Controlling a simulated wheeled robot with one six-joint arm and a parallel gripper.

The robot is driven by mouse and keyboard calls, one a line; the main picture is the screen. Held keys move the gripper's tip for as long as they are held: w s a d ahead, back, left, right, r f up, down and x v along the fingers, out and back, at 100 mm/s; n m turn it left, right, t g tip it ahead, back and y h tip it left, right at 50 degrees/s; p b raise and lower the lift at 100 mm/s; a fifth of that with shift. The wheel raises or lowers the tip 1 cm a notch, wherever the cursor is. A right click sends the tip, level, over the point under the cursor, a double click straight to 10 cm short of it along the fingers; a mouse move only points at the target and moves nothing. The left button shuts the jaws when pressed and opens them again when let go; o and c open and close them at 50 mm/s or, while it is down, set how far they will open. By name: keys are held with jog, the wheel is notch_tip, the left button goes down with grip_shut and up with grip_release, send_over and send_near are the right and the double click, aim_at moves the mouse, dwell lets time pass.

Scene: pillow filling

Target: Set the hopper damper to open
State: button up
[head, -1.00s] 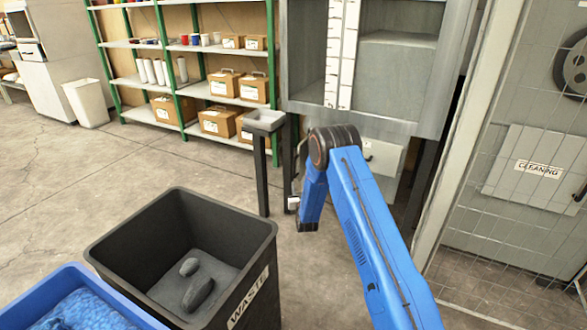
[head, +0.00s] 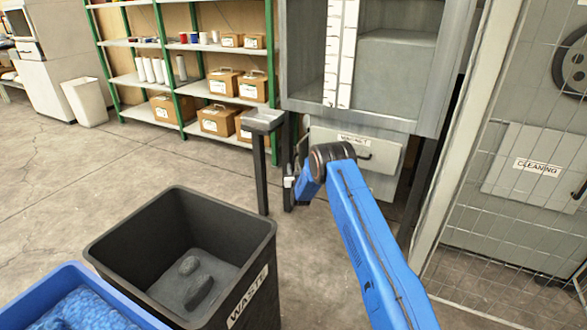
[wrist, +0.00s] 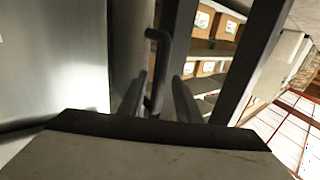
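The hopper (head: 397,75) is the tall grey cabinet with a white scale strip on its front, at the top centre of the head view. In the wrist view a dark bent lever (wrist: 158,70), which looks like the damper handle, stands in front of me beside a pale metal surface. My gripper (wrist: 158,95) has its two dark fingers apart, one on each side of the lever. Gaps show between the lever and the fingers. In the head view my blue arm reaches to the hopper's lower left, and the fingers are too small to make out there.
A black waste bin (head: 255,270) and a blue tub (head: 75,275) stand at the front left. A small grey tray on a post (head: 263,120) stands left of the hopper. A labelled panel (head: 350,150) is below it. A mesh fence (head: 520,120) is right.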

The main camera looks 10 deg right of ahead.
jog(key=shift+w, duration=0.55)
grip_shut()
jog(key=shift+s, duration=0.1)
jog(key=s+a, duration=1.3)
jog(key=s, duration=0.5)
jog(key=shift+a, duration=0.1)
grip_release()
